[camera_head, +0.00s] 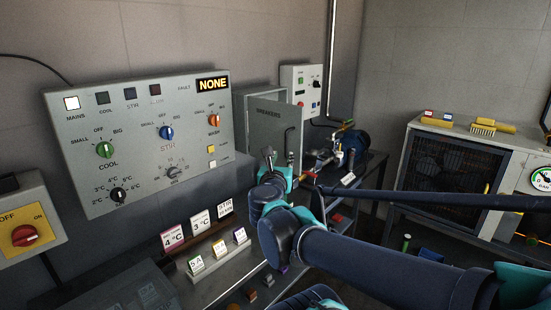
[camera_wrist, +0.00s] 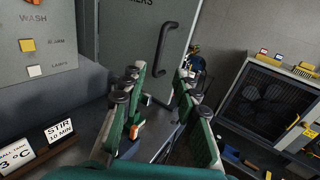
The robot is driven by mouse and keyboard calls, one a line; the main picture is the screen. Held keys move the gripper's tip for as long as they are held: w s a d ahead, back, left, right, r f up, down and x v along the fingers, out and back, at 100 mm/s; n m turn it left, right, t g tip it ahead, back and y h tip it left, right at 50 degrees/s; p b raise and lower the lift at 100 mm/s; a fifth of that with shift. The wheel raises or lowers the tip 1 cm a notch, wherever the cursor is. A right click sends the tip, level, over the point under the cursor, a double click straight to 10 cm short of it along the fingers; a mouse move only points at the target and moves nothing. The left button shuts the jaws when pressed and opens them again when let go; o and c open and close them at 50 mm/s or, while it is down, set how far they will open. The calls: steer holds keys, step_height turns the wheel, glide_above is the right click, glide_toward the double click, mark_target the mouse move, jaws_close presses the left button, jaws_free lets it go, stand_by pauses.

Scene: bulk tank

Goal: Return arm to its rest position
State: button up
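My gripper (camera_wrist: 160,85) shows in the wrist view with its two green, dark-jointed fingers spread apart. Nothing is held between them. Through the gap I see the grey breaker cabinet door with its dark handle (camera_wrist: 165,48) and part of the bench. In the head view my dark blue and teal arm reaches in from the lower right toward the breaker cabinet (camera_head: 275,118). The gripper end there is small and partly hidden behind my own wrist links, in front of the cabinet. I cannot tell any contact with it.
The control panel (camera_head: 140,195) is on the left wall, its display reading NONE. Label cards (camera_head: 200,222) stand on the bench below. A red rotary switch (camera_head: 24,235) is far left. A caged fan unit (camera_head: 450,168) stands right, beyond a pump (camera_head: 353,148).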

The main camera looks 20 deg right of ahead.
steer(key=w+a+f+n+y, duration=0.25)
steer(key=a+n+y, duration=0.45)
steer(key=n, duration=0.5)
steer(key=w+a+f+n+y, duration=0.1)
steer(key=a+f+n+y, duration=0.3)
steer(key=a+n, duration=0.65)
step_height(320, 180, down, 7)
steer(key=s+n+g+y, duration=0.2)
steer(key=n+g, duration=0.1)
steer(key=n, duration=0.6)
steer(key=s+d+f+n+g+h, duration=0.2)
steer(key=s+d+f+n+g, duration=0.1)
steer(key=s+f+n+g, duration=0.1)
steer(key=s+d+f+n+g+h, duration=0.2)
steer(key=s+d+f+n+g, duration=0.2)
steer(key=s+f+n, duration=0.2)
step_height(320, 180, down, 5)
steer(key=shift+s+d+r, duration=0.1)
steer(key=shift+s+d, duration=0.2)
steer(key=shift+s, duration=0.9)
steer(key=shift+n, duration=0.25)
